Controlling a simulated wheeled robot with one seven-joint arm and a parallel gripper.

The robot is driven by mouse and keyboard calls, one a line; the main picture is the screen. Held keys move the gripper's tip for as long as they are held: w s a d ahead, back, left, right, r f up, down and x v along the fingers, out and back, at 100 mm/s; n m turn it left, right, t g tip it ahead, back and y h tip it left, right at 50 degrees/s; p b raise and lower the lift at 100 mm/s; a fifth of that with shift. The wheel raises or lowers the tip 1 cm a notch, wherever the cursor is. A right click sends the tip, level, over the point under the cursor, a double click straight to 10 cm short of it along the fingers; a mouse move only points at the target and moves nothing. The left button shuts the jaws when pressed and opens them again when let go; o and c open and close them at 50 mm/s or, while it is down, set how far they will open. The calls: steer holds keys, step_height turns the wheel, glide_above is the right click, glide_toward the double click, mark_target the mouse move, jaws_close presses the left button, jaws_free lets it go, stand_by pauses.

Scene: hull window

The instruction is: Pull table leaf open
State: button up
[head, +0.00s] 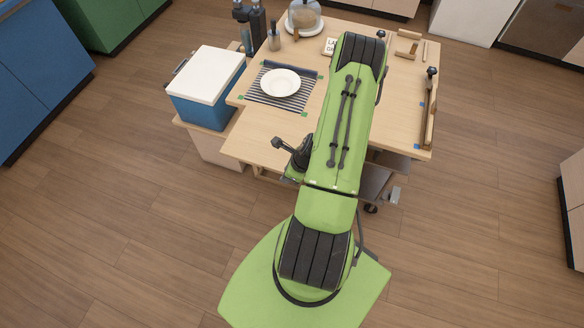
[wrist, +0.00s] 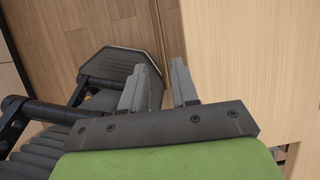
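The light wood table (head: 400,125) stands ahead, its front partly hidden by my green arm. A lighter front section (head: 255,130) lies at its near left; I cannot tell for sure whether this is the leaf. In the wrist view a pale wood panel (wrist: 250,60) fills the right side, its straight edge close to my gripper (wrist: 161,88). The two grey fingers are apart with a gap between them. The right finger overlaps the panel's edge in the picture; I cannot tell whether it touches. In the head view the fingers are hidden under my arm.
A plate (head: 281,82) on a striped mat (head: 255,92) sits on the table. A blue box with a white lid (head: 207,75) stands at the left. A glass dome (head: 305,15) is at the back, and a wooden bar (head: 430,110) at the right.

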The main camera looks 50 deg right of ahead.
steer(key=v, duration=0.4)
steer(key=shift+r, duration=0.2)
